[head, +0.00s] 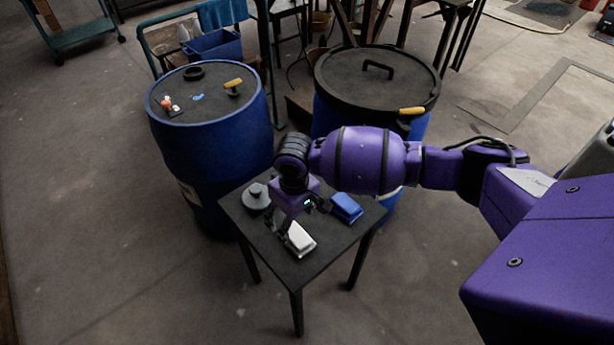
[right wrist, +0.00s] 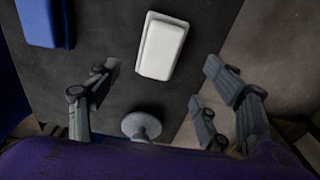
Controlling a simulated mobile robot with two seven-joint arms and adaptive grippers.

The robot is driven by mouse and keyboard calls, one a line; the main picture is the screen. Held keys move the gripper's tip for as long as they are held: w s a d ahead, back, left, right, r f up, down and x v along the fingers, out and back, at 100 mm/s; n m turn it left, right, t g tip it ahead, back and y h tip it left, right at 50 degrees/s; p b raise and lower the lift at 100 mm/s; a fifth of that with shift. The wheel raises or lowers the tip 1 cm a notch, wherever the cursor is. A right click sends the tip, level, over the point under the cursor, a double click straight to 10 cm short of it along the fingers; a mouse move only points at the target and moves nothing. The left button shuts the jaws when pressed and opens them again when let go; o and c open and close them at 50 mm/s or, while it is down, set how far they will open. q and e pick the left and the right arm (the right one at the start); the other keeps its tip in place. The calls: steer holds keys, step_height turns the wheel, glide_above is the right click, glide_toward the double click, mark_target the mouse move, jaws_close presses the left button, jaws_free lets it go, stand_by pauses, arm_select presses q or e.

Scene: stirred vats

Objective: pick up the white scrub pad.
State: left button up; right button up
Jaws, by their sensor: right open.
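The white scrub pad (head: 300,238) lies flat on the small dark table (head: 312,262), near its front edge. In the right wrist view the white scrub pad (right wrist: 163,46) is whole and unobstructed, ahead of my fingertips. My right gripper (head: 286,230) hangs over the table beside the pad and partly overlaps it in the head view. In the right wrist view my right gripper (right wrist: 155,92) has its fingers wide apart with nothing between them; the pad looks apart from them. My left gripper is not in view.
A blue pad (head: 346,207) lies right of the white one. A grey round knobbed piece (head: 256,197) stands at the table's left. Two blue drums stand behind: the left drum (head: 210,145) carries small items, the right has a black lid (head: 345,85). Floor in front is clear.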

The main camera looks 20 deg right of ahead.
mark_target(296, 234)
steer(key=shift+s+d+r, duration=0.1)
steer(key=shift+s+d, duration=0.15)
steer(key=shift+s+f+m, duration=0.2)
steer(key=shift+s+m, duration=0.05)
steer(key=shift+m, duration=0.15)
step_height(296, 234, down, 3)
steer(key=shift+a+r, duration=0.1)
steer(key=shift+r, duration=0.05)
steer(key=f, duration=0.3)
steer(key=shift+w+a+f+b, duration=0.1)
steer(key=shift+w+f+b, duration=0.2)
steer(key=shift+f+b, duration=0.1)
steer(key=shift+f, duration=0.15)
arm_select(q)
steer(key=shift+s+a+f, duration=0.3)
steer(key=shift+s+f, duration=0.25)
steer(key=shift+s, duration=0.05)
arm_select(e)
steer(key=c, duration=1.2)
steer(key=shift+c, duration=0.2)
